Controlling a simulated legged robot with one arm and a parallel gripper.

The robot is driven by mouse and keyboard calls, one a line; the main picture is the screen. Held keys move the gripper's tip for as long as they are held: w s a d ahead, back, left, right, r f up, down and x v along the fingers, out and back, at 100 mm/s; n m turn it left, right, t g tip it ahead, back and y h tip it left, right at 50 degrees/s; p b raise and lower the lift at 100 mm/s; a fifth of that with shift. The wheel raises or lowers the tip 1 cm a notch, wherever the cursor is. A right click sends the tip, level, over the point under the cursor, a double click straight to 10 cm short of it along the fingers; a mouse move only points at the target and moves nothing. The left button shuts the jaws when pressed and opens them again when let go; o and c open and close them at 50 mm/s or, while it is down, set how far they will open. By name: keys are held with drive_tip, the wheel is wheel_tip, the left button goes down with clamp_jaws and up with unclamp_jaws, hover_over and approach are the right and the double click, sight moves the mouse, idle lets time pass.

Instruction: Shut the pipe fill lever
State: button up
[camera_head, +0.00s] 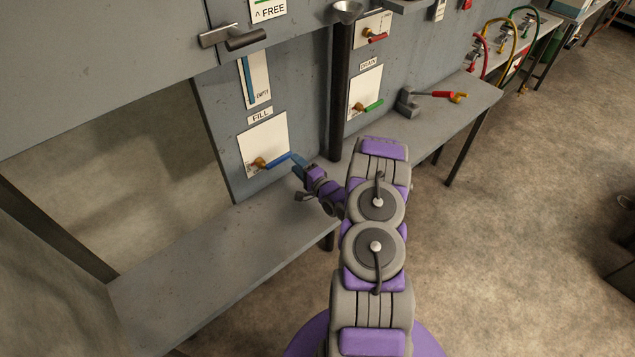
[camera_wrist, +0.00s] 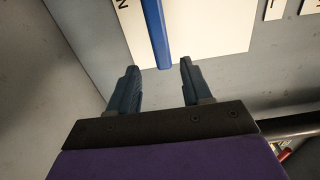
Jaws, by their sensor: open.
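The fill lever (camera_head: 279,160) is a blue handle on a brass pivot, on a white plate (camera_head: 262,142) under the FILL label. In the head view it points to the right, toward my gripper (camera_head: 300,166). In the wrist view the blue lever (camera_wrist: 156,35) comes down from the top edge, and its end lies between the lines of my two fingers, just ahead of the tips. My gripper (camera_wrist: 158,72) is open and empty in the wrist view. Whether the lever end is at the same depth as the fingertips I cannot tell.
A green drain lever (camera_head: 373,105) and a red lever (camera_head: 377,38) are to the right, past a dark vertical pipe (camera_head: 338,90). A grey bench (camera_head: 215,250) runs below the panel. A red-and-yellow tool (camera_head: 445,95) lies on it at the right.

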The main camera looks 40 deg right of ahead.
drive_tip(key=s, duration=1.1)
drive_tip(key=shift+s+d, duration=0.15)
drive_tip(key=shift+d, duration=0.25)
drive_tip(key=shift+f, duration=0.1)
drive_tip(key=w+a+r+n+g+h+b, duration=0.2)
drive_tip(key=w+a+r+n+g+b, duration=0.15)
drive_tip(key=r+n+g, duration=0.45)
drive_tip(key=s+a+r+n+g+h+b, duration=0.1)
drive_tip(key=s+a+r+n+g, duration=0.15)
drive_tip(key=s+a, duration=0.2)
drive_tip(key=s+a+r+n+g+b, duration=0.1)
drive_tip(key=s+a+r+n+g, duration=0.15)
drive_tip(key=s, duration=0.25)
drive_tip(key=s+a+r+n+g+y+b, duration=0.1)
drive_tip(key=s+a+r+n+g, duration=0.1)
drive_tip(key=s+a, duration=0.7)
drive_tip(key=s+a+r+n+g+y+b, duration=0.1)
drive_tip(key=s+a+r+g, duration=0.3)
drive_tip(key=s+a, duration=0.6)
drive_tip(key=s+n+b, duration=0.1)
drive_tip(key=s, duration=0.7)
drive_tip(key=shift+n+g, duration=0.4)
drive_tip(key=shift+r, duration=0.1)
drive_tip(key=shift+c, duration=0.6)
